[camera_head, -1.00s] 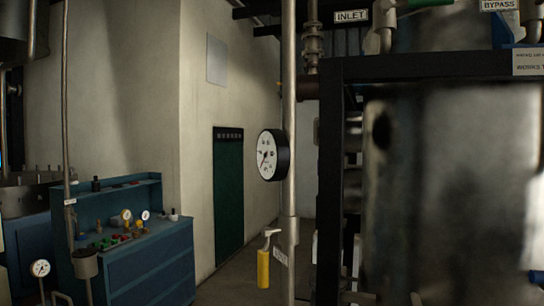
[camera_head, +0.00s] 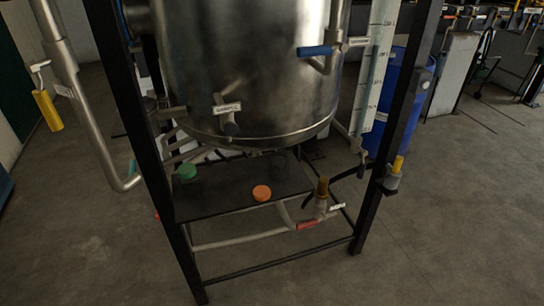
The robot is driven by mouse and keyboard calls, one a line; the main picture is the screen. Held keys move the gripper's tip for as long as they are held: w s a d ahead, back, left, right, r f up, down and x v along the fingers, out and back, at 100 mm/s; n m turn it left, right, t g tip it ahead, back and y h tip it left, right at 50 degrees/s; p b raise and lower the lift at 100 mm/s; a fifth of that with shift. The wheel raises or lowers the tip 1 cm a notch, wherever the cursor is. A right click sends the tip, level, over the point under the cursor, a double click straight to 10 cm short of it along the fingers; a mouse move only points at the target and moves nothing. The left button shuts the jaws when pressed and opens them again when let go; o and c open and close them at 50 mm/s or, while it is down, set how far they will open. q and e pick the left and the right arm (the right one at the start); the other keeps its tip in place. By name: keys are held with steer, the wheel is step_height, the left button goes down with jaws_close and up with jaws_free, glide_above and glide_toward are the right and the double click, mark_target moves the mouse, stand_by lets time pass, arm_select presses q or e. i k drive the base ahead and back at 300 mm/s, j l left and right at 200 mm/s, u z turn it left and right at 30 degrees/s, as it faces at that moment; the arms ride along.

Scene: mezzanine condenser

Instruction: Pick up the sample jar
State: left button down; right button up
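No object is clearly marked as the sample jar. On the dark shelf (camera_head: 225,200) under the steel tank lie a round orange lid-like thing (camera_head: 262,192) near the front edge and a round green one (camera_head: 186,172) at the left. I cannot tell whether either tops a jar. A small grey cylinder with a yellow top (camera_head: 393,178) sits against the right frame post. Neither of my grippers is in view.
The steel tank (camera_head: 250,70) hangs in a black frame (camera_head: 185,255) with posts left and right. A valve with a red handle (camera_head: 308,225) and pipes sit right of the shelf. A blue barrel (camera_head: 398,95) stands behind. The floor (camera_head: 450,230) at right is clear.

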mark_target(280, 162)
steer(key=i+l+u, duration=0.2)
steer(key=l, duration=0.3)
steer(key=i+l+u, duration=0.25)
steer(key=l, duration=0.3)
steer(key=i+l+u, duration=0.2)
steer(key=l, duration=0.4)
steer(key=l+u, duration=0.25)
steer(key=l, duration=0.35)
steer(key=i+l+u, duration=0.2)
steer(key=l, duration=0.45)
steer(key=k+j, duration=0.05)
